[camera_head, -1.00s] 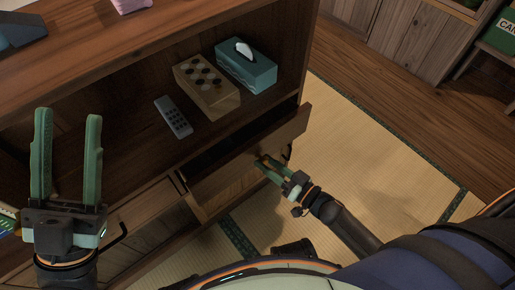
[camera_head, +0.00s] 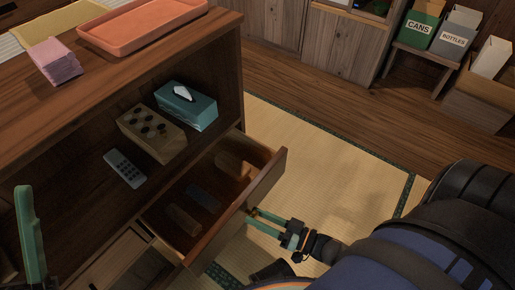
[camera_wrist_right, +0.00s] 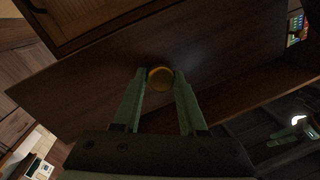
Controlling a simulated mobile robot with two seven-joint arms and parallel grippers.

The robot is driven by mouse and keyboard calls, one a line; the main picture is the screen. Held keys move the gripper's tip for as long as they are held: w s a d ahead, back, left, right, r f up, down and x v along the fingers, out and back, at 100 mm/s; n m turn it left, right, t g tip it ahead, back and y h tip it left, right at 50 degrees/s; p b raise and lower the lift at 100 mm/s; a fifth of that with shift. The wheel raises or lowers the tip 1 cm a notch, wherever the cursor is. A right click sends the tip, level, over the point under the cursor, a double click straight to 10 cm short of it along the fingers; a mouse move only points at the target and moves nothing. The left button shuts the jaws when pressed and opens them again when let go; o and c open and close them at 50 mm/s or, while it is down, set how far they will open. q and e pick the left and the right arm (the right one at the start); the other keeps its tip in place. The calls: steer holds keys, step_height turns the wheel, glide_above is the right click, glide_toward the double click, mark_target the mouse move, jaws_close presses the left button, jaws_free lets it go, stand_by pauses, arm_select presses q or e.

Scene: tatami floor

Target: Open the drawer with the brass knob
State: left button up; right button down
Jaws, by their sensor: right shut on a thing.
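The wooden drawer (camera_head: 236,212) stands well out of the cabinet in the head view, with several blurred, dark items lying inside. Its brass knob (camera_wrist_right: 160,78) shows in the right wrist view as a round golden disc on the drawer front (camera_wrist_right: 110,95). My right gripper (camera_head: 254,216) is at the outside of the drawer front; in the right wrist view its green fingers (camera_wrist_right: 158,85) are on either side of the knob, shut on it. Of my left gripper, only one green finger (camera_head: 30,235) shows at the lower left of the head view.
On the shelf above the drawer are a teal tissue box (camera_head: 187,106), a wooden box with dark dots (camera_head: 151,134) and a grey remote (camera_head: 125,168). An orange tray (camera_head: 142,27) and pink cloths (camera_head: 55,61) lie on top. Tatami (camera_head: 330,170) beyond the drawer is clear.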

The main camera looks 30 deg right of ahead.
steer(key=shift+c, duration=2.4)
jaws_free()
steer(key=p+v, duration=0.1)
steer(key=v, duration=1.1)
steer(key=shift+s+p, duration=0.2)
steer(key=shift+p, duration=0.15)
steer(key=shift+d, duration=0.1)
